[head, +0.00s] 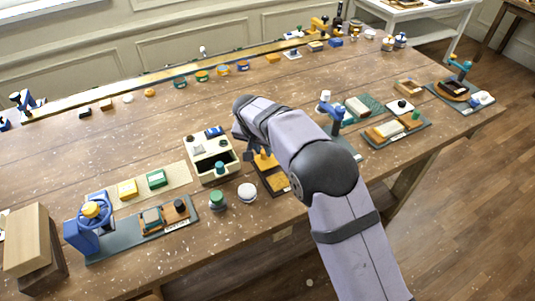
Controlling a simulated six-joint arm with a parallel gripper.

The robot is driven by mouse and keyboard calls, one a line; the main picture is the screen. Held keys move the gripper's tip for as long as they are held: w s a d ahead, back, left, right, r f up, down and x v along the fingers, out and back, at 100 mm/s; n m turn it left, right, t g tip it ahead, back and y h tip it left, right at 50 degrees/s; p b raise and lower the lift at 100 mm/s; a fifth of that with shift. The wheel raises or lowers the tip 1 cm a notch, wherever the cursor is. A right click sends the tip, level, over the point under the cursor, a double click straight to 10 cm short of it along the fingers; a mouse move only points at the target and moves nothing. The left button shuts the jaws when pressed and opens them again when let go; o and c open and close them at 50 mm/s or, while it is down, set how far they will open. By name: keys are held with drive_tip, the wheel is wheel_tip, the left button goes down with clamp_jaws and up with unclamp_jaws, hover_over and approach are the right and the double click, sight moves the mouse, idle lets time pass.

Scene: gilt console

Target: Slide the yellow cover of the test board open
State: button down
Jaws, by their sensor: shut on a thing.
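The test board (284,191) is a small dark panel near the middle of the table, just right of the cream box. Its yellow cover (265,163) shows as an orange-yellow piece at the back part of the board, and another yellow area lies at the front. My arm comes in from the lower right and bends down behind the board. My gripper (262,152) is at the yellow cover and shut on it. My forearm and wrist hide much of the fingers and the board's right side, so the exact grip is unclear.
A cream box (211,155) with an open front stands close on the left. A green knob (217,199) and a white knob (247,192) are in front of it. A blue-handled fixture (337,118) stands right of my arm.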

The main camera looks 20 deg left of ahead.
sight(260, 165)
drive_tip(key=shift+w+a+r, duration=0.15)
drive_tip(key=shift+a, duration=0.05)
drive_tip(key=c, duration=1.6)
unclamp_jaws()
drive_tip(key=shift+b+v, duration=1.5)
drive_tip(key=shift+v, duration=2.1)
